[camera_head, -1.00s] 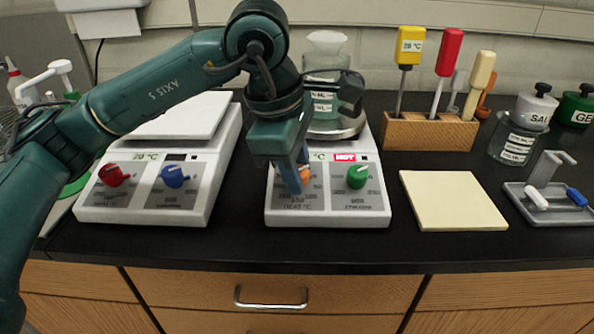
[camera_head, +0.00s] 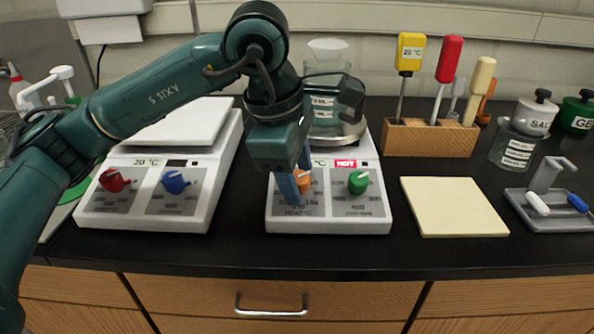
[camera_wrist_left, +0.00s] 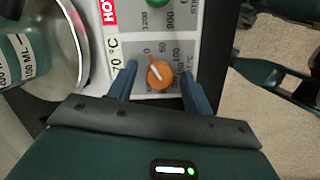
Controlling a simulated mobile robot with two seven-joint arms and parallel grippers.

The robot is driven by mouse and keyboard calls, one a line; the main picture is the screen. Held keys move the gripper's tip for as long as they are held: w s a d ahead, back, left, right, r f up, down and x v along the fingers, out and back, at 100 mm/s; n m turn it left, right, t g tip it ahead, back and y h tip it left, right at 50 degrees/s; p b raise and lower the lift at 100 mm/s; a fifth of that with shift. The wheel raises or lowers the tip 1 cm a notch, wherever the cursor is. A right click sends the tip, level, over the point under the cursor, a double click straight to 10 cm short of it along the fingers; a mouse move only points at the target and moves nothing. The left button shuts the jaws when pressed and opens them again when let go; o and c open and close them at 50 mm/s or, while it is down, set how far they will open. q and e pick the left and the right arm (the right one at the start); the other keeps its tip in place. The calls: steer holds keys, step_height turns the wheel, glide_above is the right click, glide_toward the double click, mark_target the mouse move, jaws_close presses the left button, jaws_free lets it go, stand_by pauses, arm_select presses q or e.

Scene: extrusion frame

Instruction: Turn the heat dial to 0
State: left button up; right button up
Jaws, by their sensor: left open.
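The orange heat dial (camera_head: 304,181) is on the left of the front panel of the right-hand hot plate (camera_head: 328,225). In the left wrist view the dial (camera_wrist_left: 160,75) shows a white pointer line aimed up and left, close to the printed 0. My left gripper (camera_head: 297,184) is at the dial, pointing down. The left wrist view shows its blue fingers open, one on each side of the dial, with a visible gap to it on both sides. In the head view a finger covers part of the dial's left side.
A green dial (camera_head: 358,182) is just right of the orange one. A red HOT label (camera_head: 345,163) is above the dials. A glass beaker (camera_head: 325,108) stands on the plate. A second hot plate (camera_head: 150,215) is at left, and a cream pad (camera_head: 454,207) lies at right.

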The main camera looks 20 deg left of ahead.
arm_select(q)
steer(key=v, duration=1.3)
steer(key=shift+p, duration=0.3)
arm_select(e)
steer(key=shift+a+f, duration=0.1)
steer(key=shift+a, duration=0.05)
